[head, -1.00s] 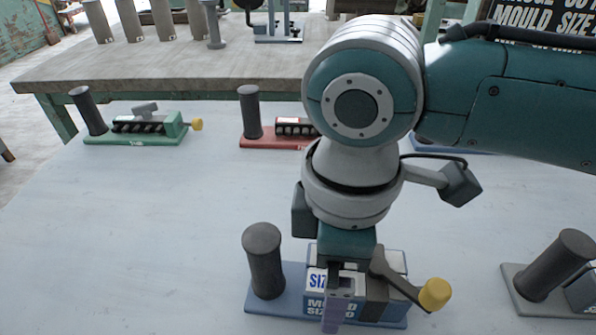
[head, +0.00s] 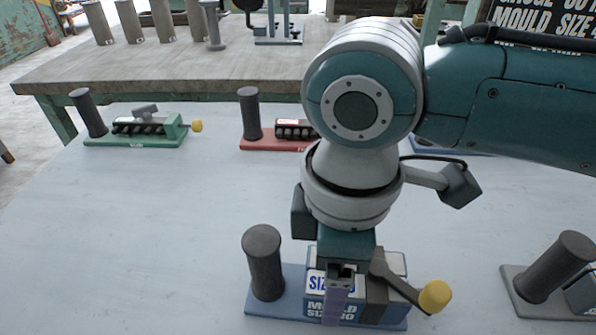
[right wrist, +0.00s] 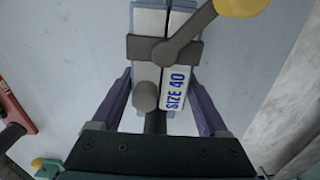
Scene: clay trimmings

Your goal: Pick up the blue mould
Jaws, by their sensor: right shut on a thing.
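The blue mould (head: 314,306) stands upright on the pale table at the front middle in the head view. It has a blue base, a black post on its left, a "MOULD SIZE" label and a dark lever with a yellow knob (head: 435,295). My right gripper (head: 336,302) points down over its block, and one finger covers part of the label. In the right wrist view my right gripper (right wrist: 160,80) has a finger on each side of the mould (right wrist: 178,88), marked "SIZE 40", and is shut on it. The far finger is hidden in the head view. My left gripper is not in view.
A green mould (head: 140,140) and a red mould (head: 268,144) stand farther back. A grey mould (head: 525,300) stands at the front right. My right arm hides part of the back right. The table's left front is clear. A workbench (head: 190,75) with metal cylinders stands behind.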

